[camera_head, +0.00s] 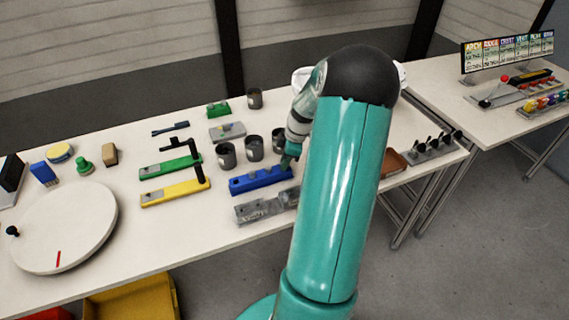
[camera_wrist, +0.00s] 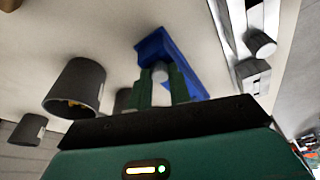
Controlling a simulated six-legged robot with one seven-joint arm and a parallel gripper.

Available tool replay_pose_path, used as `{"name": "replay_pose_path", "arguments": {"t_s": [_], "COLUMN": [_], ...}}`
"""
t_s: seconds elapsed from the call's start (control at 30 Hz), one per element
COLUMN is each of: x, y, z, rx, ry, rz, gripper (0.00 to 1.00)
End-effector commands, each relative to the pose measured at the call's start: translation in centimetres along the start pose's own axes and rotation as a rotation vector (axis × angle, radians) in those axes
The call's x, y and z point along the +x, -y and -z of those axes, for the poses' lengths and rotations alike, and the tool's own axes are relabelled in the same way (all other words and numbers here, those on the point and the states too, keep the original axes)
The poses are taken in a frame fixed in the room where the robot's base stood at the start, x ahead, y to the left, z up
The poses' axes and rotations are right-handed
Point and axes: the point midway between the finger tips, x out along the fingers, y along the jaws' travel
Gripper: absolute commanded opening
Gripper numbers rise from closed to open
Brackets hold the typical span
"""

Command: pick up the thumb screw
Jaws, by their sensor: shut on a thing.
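My gripper (camera_head: 288,162) is at the right end of a long blue block (camera_head: 255,181) on the white table. In the wrist view the gripper's two green fingers (camera_wrist: 160,80) are shut on a small pale grey piece, which appears to be the thumb screw (camera_wrist: 160,73). The blue block (camera_wrist: 187,66) lies just beyond the fingertips. Whether the screw still touches the block cannot be told. My arm hides the screw in the head view.
Dark grey cups (camera_head: 254,148) stand close behind the blue block, and one cup (camera_wrist: 76,87) is near the gripper. A grey fixture (camera_head: 262,207) lies in front. Green (camera_head: 170,167) and yellow (camera_head: 174,193) blocks and a round white turntable (camera_head: 64,228) are to the left.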

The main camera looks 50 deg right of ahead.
Motion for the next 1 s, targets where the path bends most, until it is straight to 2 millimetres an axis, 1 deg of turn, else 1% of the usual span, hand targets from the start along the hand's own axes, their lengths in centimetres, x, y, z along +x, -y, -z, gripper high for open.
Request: {"name": "replay_pose_path", "arguments": {"t_s": [0.17, 0.27, 0.4, 0.57, 0.73, 0.9, 1.0], "x": [-0.6, -1.5, -3.4, -5.6, -8.7, -10.0, -10.7], "y": [-0.1, -0.1, 0.1, 2.2, 5.0, 8.8, 10.6], "z": [0.1, 0.4, 1.0, 2.0, 3.5, 4.7, 5.3], "rx": [0.0, -0.001, -0.002, -0.001, -0.002, -0.002, -0.002], "ry": [0.0, 0.001, 0.002, 0.002, 0.003, 0.003, 0.002], "rz": [-0.002, -0.003, -0.003, -0.004, -0.005, -0.003, -0.002], "gripper": [0.0, 0.0, 0.0, 0.0, 0.0, 0.0, 0.0]}}
